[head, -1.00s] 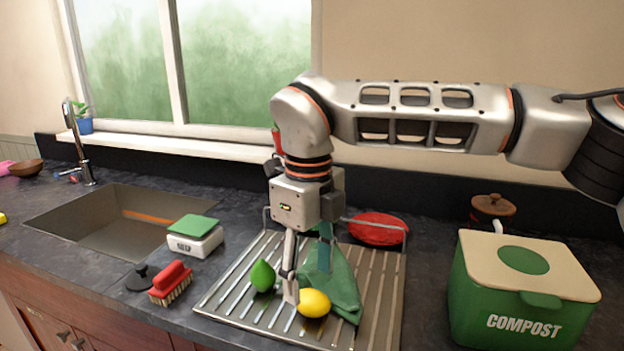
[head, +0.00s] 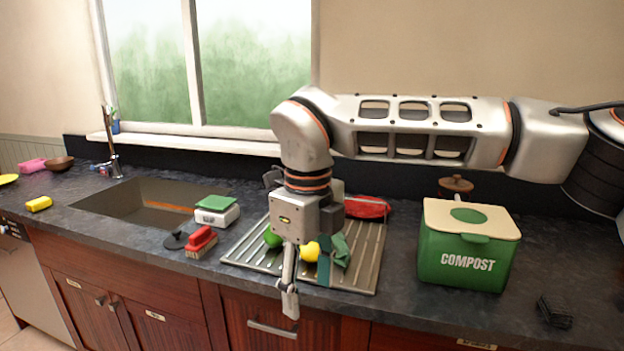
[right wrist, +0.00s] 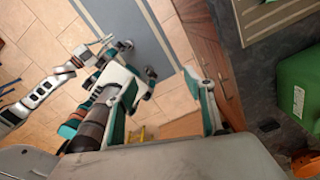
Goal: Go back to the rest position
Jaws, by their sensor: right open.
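My right gripper (head: 308,284) hangs pointing down at the front of the drying rack (head: 365,272), near the counter's front edge. Its fingers are apart with nothing between them. In the right wrist view the open fingers (right wrist: 160,105) show above floor tiles and my own base. An arm that looks like my left one shows at the left of that view; its gripper (right wrist: 92,52) is too small to read.
A green compost bin (head: 465,262) stands right of the rack. A red brush (head: 201,241), a scale (head: 217,211) and the sink (head: 140,200) are to the left. A drawer handle (head: 271,329) is below the counter edge.

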